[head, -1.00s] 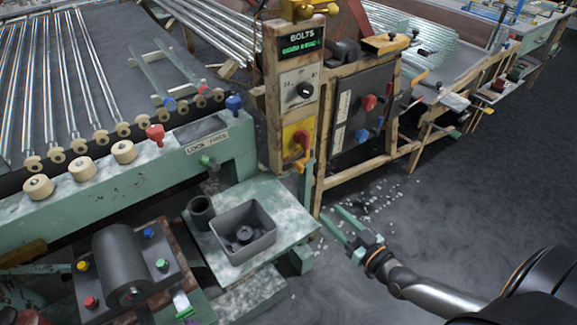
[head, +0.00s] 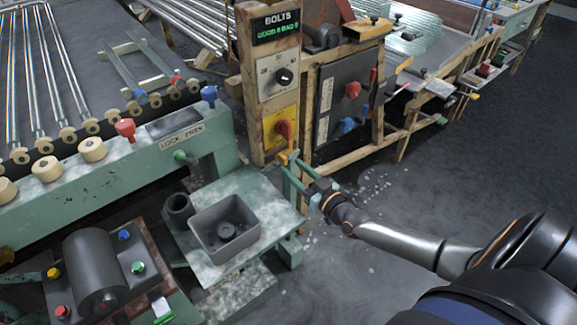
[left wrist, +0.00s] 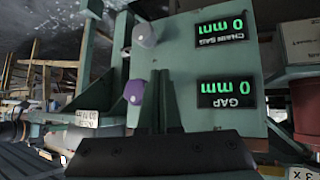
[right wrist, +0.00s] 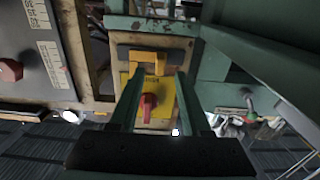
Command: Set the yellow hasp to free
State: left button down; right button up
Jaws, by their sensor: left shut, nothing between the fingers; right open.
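The yellow hasp (head: 286,158) is a small yellow piece low on the wooden post, under a yellow plate (head: 270,130) with a red knob (head: 284,130). In the right wrist view the hasp (right wrist: 145,56) is a yellow bar just beyond my fingertips; its exact setting cannot be told. My right gripper (head: 287,170) is open and empty, its fingers pointing at the hasp from the front. In the right wrist view its fingers (right wrist: 158,78) frame the plate and red knob. My left gripper (left wrist: 160,76) is shut and empty, in front of a green display panel (left wrist: 190,35).
A BOLTS display (head: 276,27) and black dial (head: 284,76) sit higher on the post. A grey box (head: 223,229) stands on a green table left of my right gripper. A dark panel (head: 343,95) is to the right. The left wrist view shows a purple knob (left wrist: 134,92).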

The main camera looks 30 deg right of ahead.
aim_at(286, 161)
jog(key=shift+w+a, duration=0.15)
jog(key=shift+w, duration=1.4)
jog(key=shift+c, duration=0.4)
grip_shut()
